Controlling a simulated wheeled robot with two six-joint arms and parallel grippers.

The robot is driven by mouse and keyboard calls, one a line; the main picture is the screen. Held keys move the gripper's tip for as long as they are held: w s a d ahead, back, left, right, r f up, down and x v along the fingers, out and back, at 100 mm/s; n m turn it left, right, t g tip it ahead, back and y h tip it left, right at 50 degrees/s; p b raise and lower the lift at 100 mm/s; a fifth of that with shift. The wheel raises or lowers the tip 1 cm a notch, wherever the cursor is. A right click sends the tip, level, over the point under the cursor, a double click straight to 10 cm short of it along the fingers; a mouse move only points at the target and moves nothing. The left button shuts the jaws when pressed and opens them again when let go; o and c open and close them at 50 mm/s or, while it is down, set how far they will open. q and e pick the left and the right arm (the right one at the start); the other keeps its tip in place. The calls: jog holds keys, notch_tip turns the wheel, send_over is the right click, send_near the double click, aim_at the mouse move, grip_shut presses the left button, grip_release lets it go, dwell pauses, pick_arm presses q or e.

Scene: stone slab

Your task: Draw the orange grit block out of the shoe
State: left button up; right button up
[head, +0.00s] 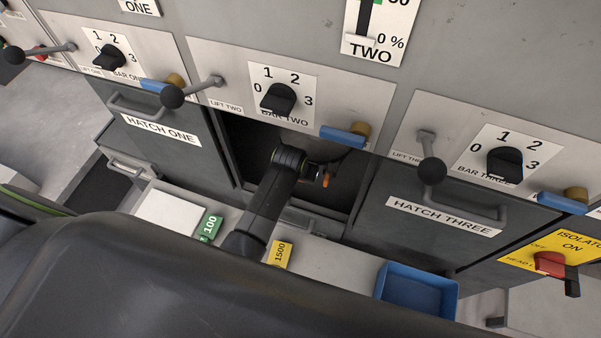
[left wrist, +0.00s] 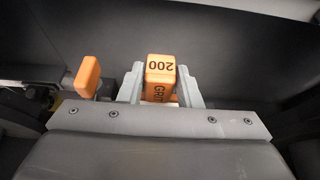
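The orange grit block (left wrist: 160,80), marked 200 and GRIT, stands between the two grey fingers of my left gripper (left wrist: 160,88) in the left wrist view. The shoe is not clearly told apart from the dark surfaces around the block. My right gripper is not in view.
A second orange piece (left wrist: 88,76) stands just left of the fingers. Hatch one (head: 165,150) and hatch three (head: 440,215) flank the opening. On the ledge are a white pad (head: 170,216), a green 100 label (head: 210,226), a yellow 1500 label (head: 280,253) and a blue tray (head: 417,290).

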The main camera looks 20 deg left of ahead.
pick_arm(q)
grip_shut()
jog(key=shift+s+p, duration=1.7)
jog(key=shift+s, duration=0.15)
jog(key=shift+a, duration=0.1)
jog(key=o, duration=0.5)
grip_release()
jog(key=shift+o, duration=0.2)
